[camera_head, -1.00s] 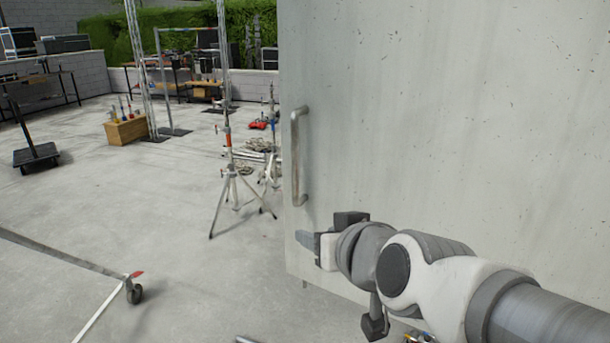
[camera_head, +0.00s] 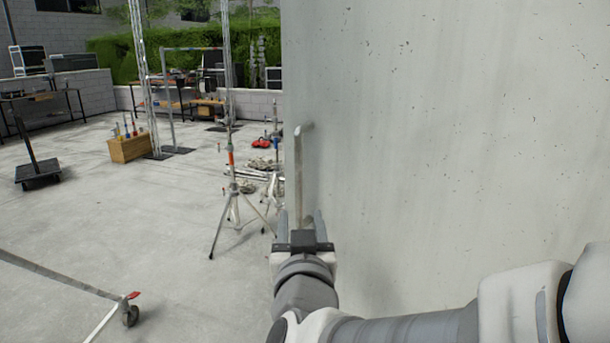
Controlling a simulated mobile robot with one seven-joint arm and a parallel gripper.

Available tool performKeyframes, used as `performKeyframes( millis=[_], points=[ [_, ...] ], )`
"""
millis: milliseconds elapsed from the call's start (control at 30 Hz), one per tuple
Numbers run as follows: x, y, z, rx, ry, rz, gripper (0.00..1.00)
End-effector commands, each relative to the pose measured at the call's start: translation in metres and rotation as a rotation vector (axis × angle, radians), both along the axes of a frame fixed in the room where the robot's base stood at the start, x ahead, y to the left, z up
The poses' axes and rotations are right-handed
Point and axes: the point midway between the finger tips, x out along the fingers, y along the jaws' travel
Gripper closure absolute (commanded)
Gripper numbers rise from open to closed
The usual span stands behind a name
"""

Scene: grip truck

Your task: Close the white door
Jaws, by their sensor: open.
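The white door (camera_head: 450,130) fills the right side of the view, its surface pale and speckled. Its left edge stands out against the yard behind, so it looks swung open. A vertical metal handle (camera_head: 299,165) is fixed near that edge. My gripper (camera_head: 299,222) is at the lower part of the handle, its fingers pointing up and away from me. The fingers are apart, one on each side of the handle in the picture. The lower end of the handle is hidden behind my gripper. Whether the fingers touch the bar I cannot tell.
A light stand (camera_head: 234,195) stands on the floor just left of the door's edge. A wheeled metal frame (camera_head: 128,312) is at the lower left. A wooden crate (camera_head: 130,148) and a black dolly (camera_head: 38,175) stand farther back. Open concrete floor lies between.

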Motion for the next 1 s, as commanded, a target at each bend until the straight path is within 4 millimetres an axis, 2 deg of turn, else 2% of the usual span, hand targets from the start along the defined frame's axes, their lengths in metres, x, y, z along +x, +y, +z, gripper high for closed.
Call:
performKeyframes(
  millis=[33,433,800,1000],
  points=[
    [0.004,0.0,0.005,-0.005,0.005,-0.001,0.48],
    [0.044,0.002,0.003,-0.004,0.003,0.003,0.48],
    [0.122,0.007,0.0,-0.001,0.0,0.002,0.48],
    [0.148,0.009,0.0,0.001,0.001,0.004,0.48]
  ],
)
